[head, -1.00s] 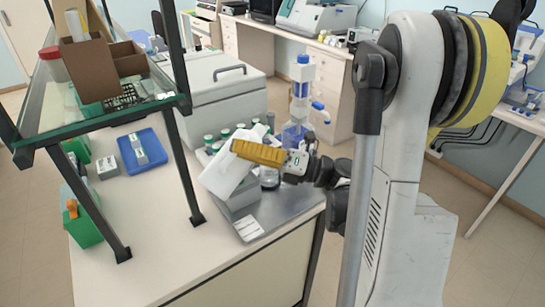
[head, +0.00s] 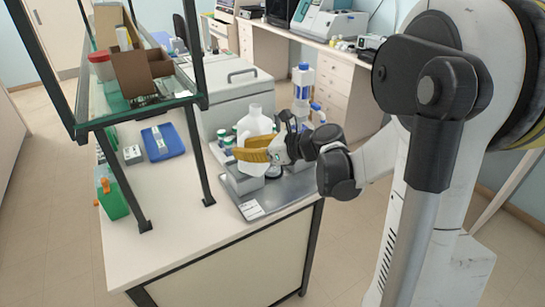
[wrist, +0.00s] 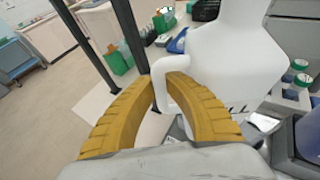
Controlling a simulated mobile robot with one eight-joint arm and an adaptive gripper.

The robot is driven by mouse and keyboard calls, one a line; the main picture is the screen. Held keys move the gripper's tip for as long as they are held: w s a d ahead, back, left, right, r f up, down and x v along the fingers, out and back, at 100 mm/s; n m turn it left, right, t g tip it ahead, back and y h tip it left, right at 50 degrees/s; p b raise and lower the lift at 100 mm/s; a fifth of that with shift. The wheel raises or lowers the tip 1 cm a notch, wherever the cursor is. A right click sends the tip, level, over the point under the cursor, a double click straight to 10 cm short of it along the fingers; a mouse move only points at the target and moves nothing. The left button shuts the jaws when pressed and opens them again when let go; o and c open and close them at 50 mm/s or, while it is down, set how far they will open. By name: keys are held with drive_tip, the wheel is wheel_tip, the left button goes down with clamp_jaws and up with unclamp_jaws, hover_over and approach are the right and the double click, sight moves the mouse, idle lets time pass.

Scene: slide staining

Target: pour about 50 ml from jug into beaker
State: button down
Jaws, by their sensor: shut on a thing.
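The white plastic jug (head: 257,122) is upright over the near end of the bench in the head view. My gripper (head: 246,155) has its yellow fingers at the jug's side. In the wrist view the jug's body (wrist: 225,70) fills the upper right, and my gripper (wrist: 159,92) is shut on its handle (wrist: 172,72). The beaker (head: 273,171) shows only in part, behind and below my gripper, so its contents cannot be read. Whether the jug's base touches the grey block below it is hard to tell.
A grey metal tray (head: 292,192) lies at the bench corner, with a white label at its front. Several green-capped bottles and a blue-and-white bottle (head: 302,84) stand behind. A glass shelf (head: 140,115) on dark posts rises at the left. The front bench top is clear.

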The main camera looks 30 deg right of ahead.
drive_tip(key=shift+d+n+h, duration=0.1)
drive_tip(key=shift+n+h, duration=0.2)
drive_tip(key=shift+d, duration=0.15)
idle(1.5)
